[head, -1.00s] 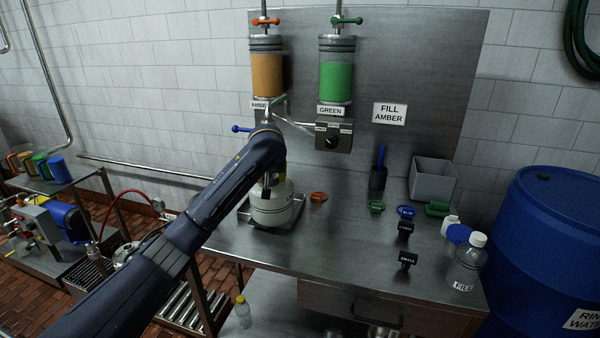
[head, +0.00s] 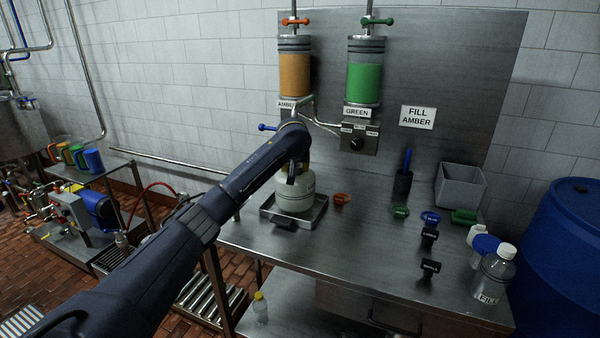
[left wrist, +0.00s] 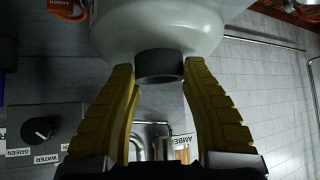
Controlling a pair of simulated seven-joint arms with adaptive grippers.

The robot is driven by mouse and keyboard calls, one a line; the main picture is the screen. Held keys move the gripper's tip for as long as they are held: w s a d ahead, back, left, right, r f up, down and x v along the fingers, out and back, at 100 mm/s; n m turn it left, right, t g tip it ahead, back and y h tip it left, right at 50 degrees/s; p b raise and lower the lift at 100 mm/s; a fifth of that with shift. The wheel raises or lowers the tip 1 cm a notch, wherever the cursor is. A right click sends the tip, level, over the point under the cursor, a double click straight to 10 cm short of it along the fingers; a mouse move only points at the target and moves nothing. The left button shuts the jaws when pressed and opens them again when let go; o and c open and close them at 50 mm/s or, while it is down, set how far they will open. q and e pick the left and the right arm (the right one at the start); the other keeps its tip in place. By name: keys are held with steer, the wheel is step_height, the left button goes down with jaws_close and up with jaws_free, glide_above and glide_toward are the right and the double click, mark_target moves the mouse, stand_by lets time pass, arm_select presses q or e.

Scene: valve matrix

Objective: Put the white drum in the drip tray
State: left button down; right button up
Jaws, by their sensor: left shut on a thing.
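The white drum (head: 296,194), a pale round container with a dark short neck, stands upright within the outline of the drip tray (head: 317,216) in the head view. I cannot tell whether its base touches the tray floor. The tray is a shallow dark metal square on the bench's left part, below the amber cylinder. My left gripper (left wrist: 160,72) is shut on the drum's neck, its yellow fingers on either side in the left wrist view. The drum (left wrist: 155,28) fills the top there. In the head view my arm hides most of this gripper. My right gripper is not in view.
The amber cylinder (head: 295,73) and blue-handled valve (head: 267,127) are above and behind the drum. An orange piece (head: 341,199) lies right of the tray. A grey bin (head: 461,186) and bottles (head: 494,274) stand farther right.

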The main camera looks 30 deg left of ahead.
arm_select(q)
steer(key=shift+a+f, duration=0.2)
steer(key=shift+f, duration=0.75)
steer(key=shift+d+f, duration=0.15)
steer(key=shift+f, duration=0.15)
steer(key=c, duration=0.6)
jaws_free()
steer(key=shift+c, duration=0.2)
steer(key=v, duration=1.2)
